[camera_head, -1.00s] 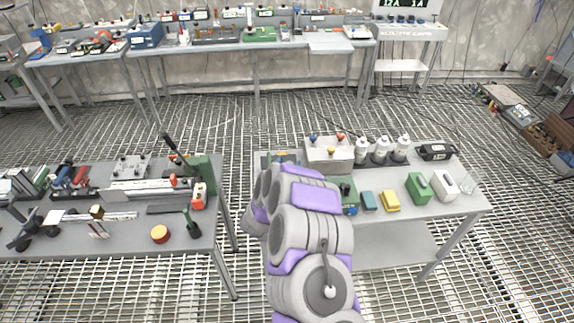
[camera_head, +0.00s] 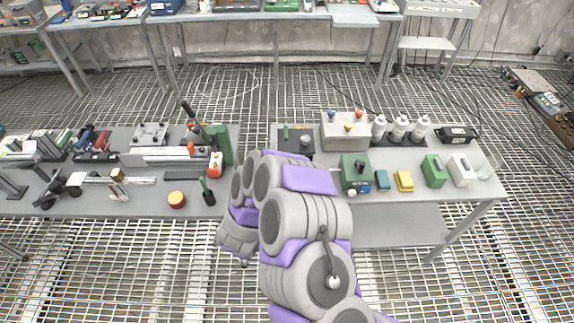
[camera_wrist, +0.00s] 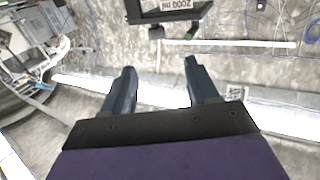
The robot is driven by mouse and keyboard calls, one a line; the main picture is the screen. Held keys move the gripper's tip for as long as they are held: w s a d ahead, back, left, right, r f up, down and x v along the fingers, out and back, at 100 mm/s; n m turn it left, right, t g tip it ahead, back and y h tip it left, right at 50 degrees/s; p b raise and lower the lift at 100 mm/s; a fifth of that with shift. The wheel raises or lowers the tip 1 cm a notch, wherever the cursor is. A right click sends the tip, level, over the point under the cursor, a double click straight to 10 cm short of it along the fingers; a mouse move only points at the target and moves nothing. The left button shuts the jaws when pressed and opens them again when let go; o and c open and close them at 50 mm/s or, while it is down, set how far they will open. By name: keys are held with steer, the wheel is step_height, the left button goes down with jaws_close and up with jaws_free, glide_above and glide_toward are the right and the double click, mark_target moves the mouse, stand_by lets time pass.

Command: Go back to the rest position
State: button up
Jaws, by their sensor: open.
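My gripper (camera_wrist: 157,85) shows in the wrist view with its two dark fingers apart and nothing between them. Beyond the fingers are the grey tunnel wall and long bright strips. In the head view my grey and purple arm is folded in front of the gap between two tables, and its lower end hangs at the left of the arm. The fingers cannot be made out there.
The right table (camera_head: 380,205) holds white bottles (camera_head: 400,129), a green box (camera_head: 354,171) and a yellow block (camera_head: 404,181). Benches stand at the back. The grid floor (camera_head: 235,95) between is clear.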

steer(key=shift+s+a, duration=0.15)
steer(key=shift+s, duration=0.3)
stand_by(0.3)
steer(key=w+a+r+g+y, duration=0.3)
steer(key=w+a+y, duration=0.1)
steer(key=a+y, duration=0.4)
steer(key=s+a+r+n+g+y+b, duration=0.2)
steer(key=s+r+n+g+y, duration=0.25)
steer(key=s+r, duration=0.3)
steer(key=s+d+r+g+h, duration=0.1)
steer(key=s+d+g, duration=0.2)
steer(key=s+d, duration=0.5)
steer(key=s+d+r+g+h+b, duration=0.1)
steer(key=s+d+g, duration=0.3)
steer(key=s+d, duration=0.4)
steer(key=s+d+r+g+h, duration=0.2)
steer(key=s+d, duration=0.6)
steer(key=s, duration=1)
steer(key=shift+n+g, duration=0.35)
steer(key=shift+g, duration=0.3)
